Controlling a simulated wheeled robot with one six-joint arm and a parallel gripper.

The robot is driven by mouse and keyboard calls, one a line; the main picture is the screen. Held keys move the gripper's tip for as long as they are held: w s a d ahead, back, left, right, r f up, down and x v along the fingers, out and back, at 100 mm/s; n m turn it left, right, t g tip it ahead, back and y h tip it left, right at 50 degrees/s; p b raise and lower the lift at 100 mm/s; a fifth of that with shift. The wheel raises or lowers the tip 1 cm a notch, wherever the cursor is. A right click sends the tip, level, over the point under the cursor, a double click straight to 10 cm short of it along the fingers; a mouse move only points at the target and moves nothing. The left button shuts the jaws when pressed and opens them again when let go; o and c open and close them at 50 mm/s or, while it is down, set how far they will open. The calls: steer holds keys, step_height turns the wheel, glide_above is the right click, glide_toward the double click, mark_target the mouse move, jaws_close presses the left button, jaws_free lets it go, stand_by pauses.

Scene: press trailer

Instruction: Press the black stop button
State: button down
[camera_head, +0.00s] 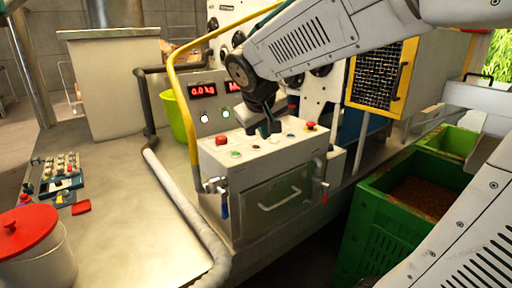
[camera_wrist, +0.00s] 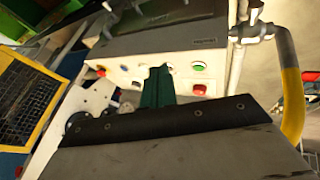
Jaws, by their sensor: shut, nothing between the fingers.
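The white control box (camera_head: 258,165) has a sloped top with several buttons. In the head view, a red button (camera_head: 221,140) and a green one (camera_head: 236,153) are on its left, a blue one (camera_head: 290,134) and a red mushroom button (camera_head: 310,126) on its right. I cannot make out the black stop button for sure; my gripper may hide it. My gripper (camera_head: 264,130) points down over the middle of the panel, shut and empty. In the wrist view, its dark green fingers (camera_wrist: 157,82) cover the middle of the button row; I cannot tell whether they touch the panel.
A red display (camera_head: 203,90) stands behind the box. A yellow pipe (camera_head: 176,85) rises on its left, and valve handles (camera_head: 224,200) stick out in front. A green crate (camera_head: 405,205) is at the right. A red-lidded pot (camera_head: 25,230) is at the front left.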

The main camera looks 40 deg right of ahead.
steer(key=r+t+h, duration=0.1)
steer(key=t+h, duration=0.1)
glide_above(256, 148)
steer(key=shift+w+r+n, duration=0.1)
steer(key=shift+r+n, duration=0.05)
steer(key=shift+n, duration=0.25)
steer(key=shift+f, duration=4.45)
steer(key=shift+f, duration=0.1)
steer(key=shift+f, duration=0.3)
steer(key=shift+f, duration=0.4)
steer(key=shift+r, duration=0.85)
